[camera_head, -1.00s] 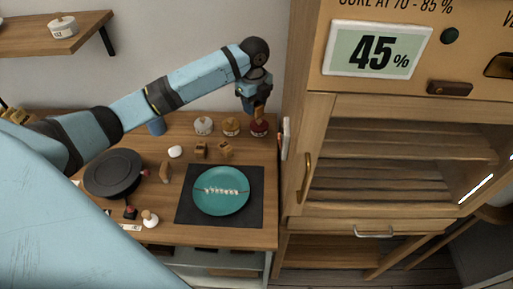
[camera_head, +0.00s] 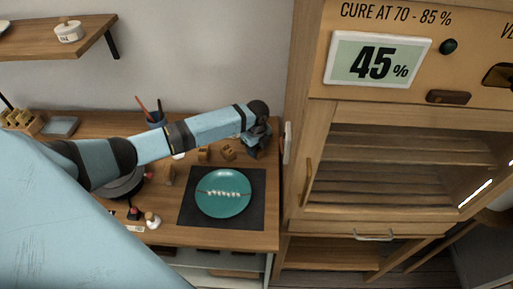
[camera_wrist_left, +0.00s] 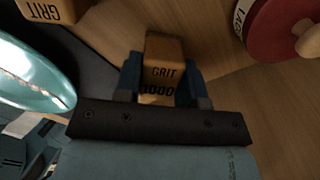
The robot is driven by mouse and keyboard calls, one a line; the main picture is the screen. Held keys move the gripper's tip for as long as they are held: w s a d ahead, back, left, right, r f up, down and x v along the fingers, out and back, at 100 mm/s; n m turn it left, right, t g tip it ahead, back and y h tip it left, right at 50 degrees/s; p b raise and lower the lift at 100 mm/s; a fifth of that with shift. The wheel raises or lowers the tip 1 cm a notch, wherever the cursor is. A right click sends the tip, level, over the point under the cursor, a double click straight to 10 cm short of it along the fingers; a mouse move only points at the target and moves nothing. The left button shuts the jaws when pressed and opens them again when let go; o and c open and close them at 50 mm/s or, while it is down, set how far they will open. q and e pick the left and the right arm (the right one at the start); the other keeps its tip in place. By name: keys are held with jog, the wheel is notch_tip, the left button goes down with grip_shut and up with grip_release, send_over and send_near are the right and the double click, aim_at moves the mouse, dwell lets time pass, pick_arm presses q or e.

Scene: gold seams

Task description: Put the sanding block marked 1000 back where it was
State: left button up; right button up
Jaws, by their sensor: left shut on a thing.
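The sanding block marked GRIT 1000 (camera_wrist_left: 163,62) is a small tan block between the two blue fingers of my left gripper (camera_wrist_left: 162,82) in the left wrist view. My left gripper is shut on it. In the head view my left gripper (camera_head: 254,150) is low over the back right of the workbench, just right of two other tan blocks, (camera_head: 204,154) and (camera_head: 228,152). The held block cannot be made out there. I cannot tell whether it touches the bench. My right gripper is not in view.
A teal plate (camera_head: 223,205) with a mended seam lies on a dark mat (camera_head: 256,216) in front. A red-lidded jar (camera_wrist_left: 277,30) and another GRIT block (camera_wrist_left: 47,10) are close by in the left wrist view. The wooden cabinet (camera_head: 297,190) stands right of the bench.

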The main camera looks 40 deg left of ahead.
pick_arm(q)
jog(key=shift+f, duration=0.2)
jog(key=o, duration=0.8)
jog(key=shift+f, duration=0.1)
notch_tip(320, 180, up, 12)
jog(key=shift+r+b, duration=0.2)
jog(key=shift+b, duration=0.25)
